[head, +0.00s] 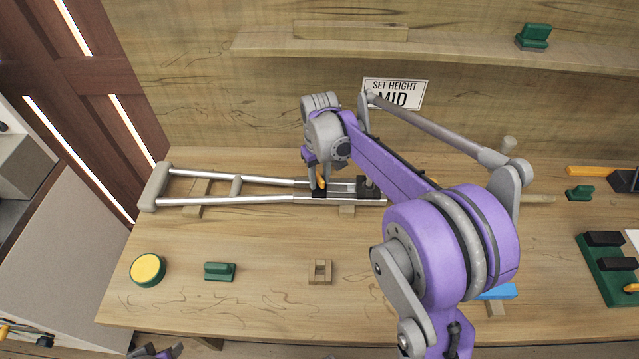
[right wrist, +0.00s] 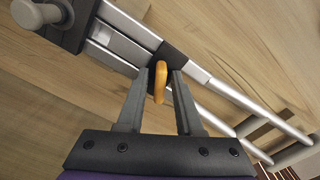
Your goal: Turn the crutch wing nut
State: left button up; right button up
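The crutch (head: 240,200) lies on its side on wooden blocks on the workbench, its padded end to the left. The orange wing nut (right wrist: 160,82) sits on a black collar on the crutch's shaft; it also shows in the head view (head: 322,181). My right gripper (right wrist: 162,72) is over the collar, its two fingers on either side of the wing nut, with small gaps showing. Its arm hides the crutch's right part in the head view. Only a bit of my left arm's end (head: 157,351) shows at the bottom edge; its fingers cannot be made out.
A sign reading "SET HEIGHT MID" (head: 394,92) is on the back wall. A yellow-topped round button (head: 148,269), a green block (head: 219,271) and a small wooden holder (head: 320,271) stand along the front. A green rack (head: 607,283) is at the right. The bench between is clear.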

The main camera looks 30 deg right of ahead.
grip_shut()
jog(key=m, duration=0.4)
dwell(0.4)
jog(key=m, duration=0.2)
jog(key=shift+m, duration=0.3)
jog(key=shift+o, duration=0.4)
grip_release()
